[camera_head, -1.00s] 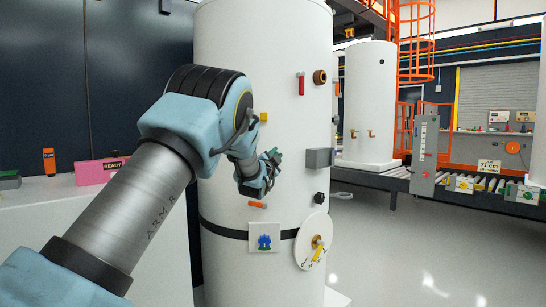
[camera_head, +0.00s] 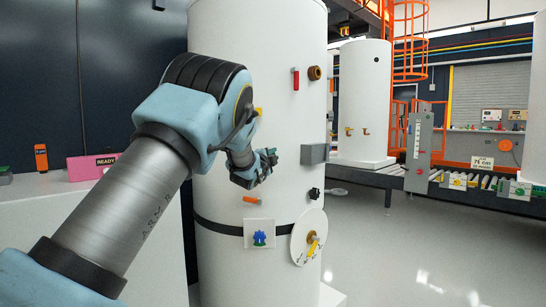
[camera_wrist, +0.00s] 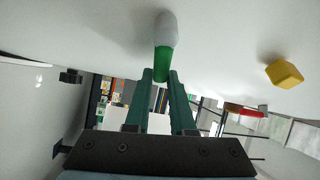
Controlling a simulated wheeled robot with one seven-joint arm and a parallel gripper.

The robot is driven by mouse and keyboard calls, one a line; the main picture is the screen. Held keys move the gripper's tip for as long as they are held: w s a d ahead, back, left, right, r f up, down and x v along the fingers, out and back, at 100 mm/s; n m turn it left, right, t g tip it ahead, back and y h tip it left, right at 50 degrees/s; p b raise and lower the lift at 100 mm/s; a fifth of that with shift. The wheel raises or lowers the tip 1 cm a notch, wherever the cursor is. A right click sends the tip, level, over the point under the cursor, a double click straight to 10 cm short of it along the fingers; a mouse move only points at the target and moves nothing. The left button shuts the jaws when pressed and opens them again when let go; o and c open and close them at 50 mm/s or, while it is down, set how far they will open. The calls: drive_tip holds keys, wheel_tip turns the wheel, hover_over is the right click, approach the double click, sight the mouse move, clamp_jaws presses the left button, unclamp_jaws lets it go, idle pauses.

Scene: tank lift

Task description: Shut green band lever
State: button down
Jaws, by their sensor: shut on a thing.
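The green band lever (camera_wrist: 164,62) shows in the wrist view as a short rod with a green part and a pale, rounded end against the white tank. My gripper (camera_wrist: 162,78) has its dark green fingers shut on the green part. In the head view my gripper (camera_head: 268,158) is close to the front of the white tank (camera_head: 290,130). The lever cannot be made out there, and my arm covers part of the tank's left side.
A yellow knob (camera_wrist: 285,74) stands out near my gripper. The tank also bears a red lever (camera_head: 296,79), a grey box (camera_head: 314,154), an orange lever (camera_head: 251,200) and a round dial (camera_head: 309,238). Open floor (camera_head: 420,240) lies to the right.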

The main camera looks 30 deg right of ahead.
drive_tip(key=shift+f, duration=0.1)
drive_tip(key=c, duration=0.8)
unclamp_jaws()
drive_tip(key=shift+o, duration=0.2)
drive_tip(key=r+v, duration=0.1)
drive_tip(key=v, duration=0.9)
drive_tip(key=shift+s+a+f+b, duration=0.25)
drive_tip(key=shift+a+f+b, duration=0.1)
drive_tip(key=shift+f, duration=0.1)
